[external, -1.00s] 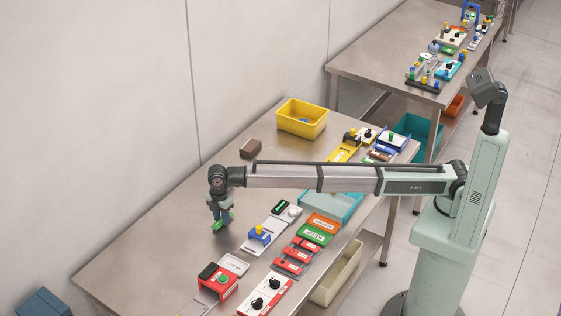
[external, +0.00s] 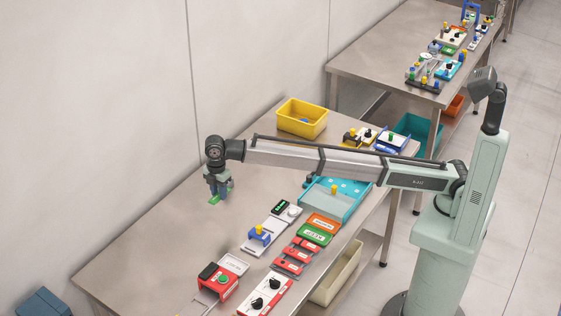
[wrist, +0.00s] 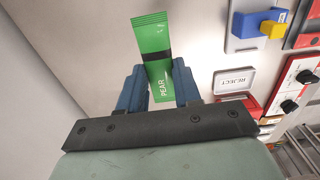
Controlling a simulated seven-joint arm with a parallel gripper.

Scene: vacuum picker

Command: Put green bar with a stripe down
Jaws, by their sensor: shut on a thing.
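In the external view, my gripper (external: 217,190) is over the far left part of the steel table. The ends of the green bar (external: 213,200) stick out below the fingers there. How far the bar is above the table is hard to tell.
The table (external: 150,258) is clear to the left and in front of my gripper. A yellow bin (external: 302,118) stands at the back. A teal tray (external: 337,207), a blue-and-white device (external: 258,236) and a red box with a green button (external: 217,282) line the right side.

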